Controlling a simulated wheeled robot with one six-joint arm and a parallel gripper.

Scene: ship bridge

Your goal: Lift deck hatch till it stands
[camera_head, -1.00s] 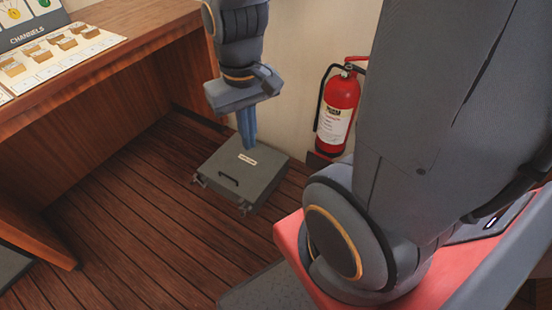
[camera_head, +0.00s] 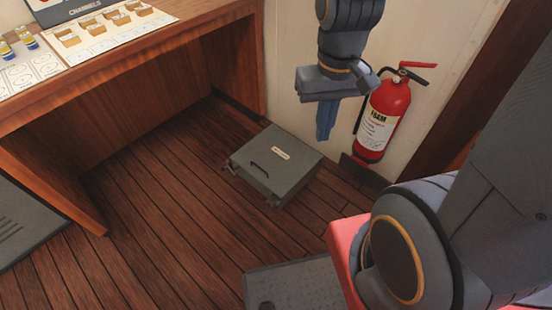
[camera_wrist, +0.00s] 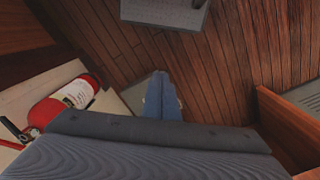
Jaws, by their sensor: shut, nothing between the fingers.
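The deck hatch (camera_head: 262,160) is a grey, square, low lid lying flat and closed on the plank floor. It has a dark bar handle near its front left edge, a small pale label and metal fittings along its near side. My gripper (camera_head: 325,138) hangs above and to the right of the hatch's far right corner, fingers pointing down. Its blue fingers are together with nothing between them, and appear apart from the hatch.
A red fire extinguisher (camera_head: 384,115) stands by the wall, close right of my gripper; it also shows in the wrist view (camera_wrist: 62,102). A wooden desk (camera_head: 160,75) stands left of the hatch. Open planks (camera_head: 170,225) lie in front. A dark mat (camera_head: 25,225) lies far left.

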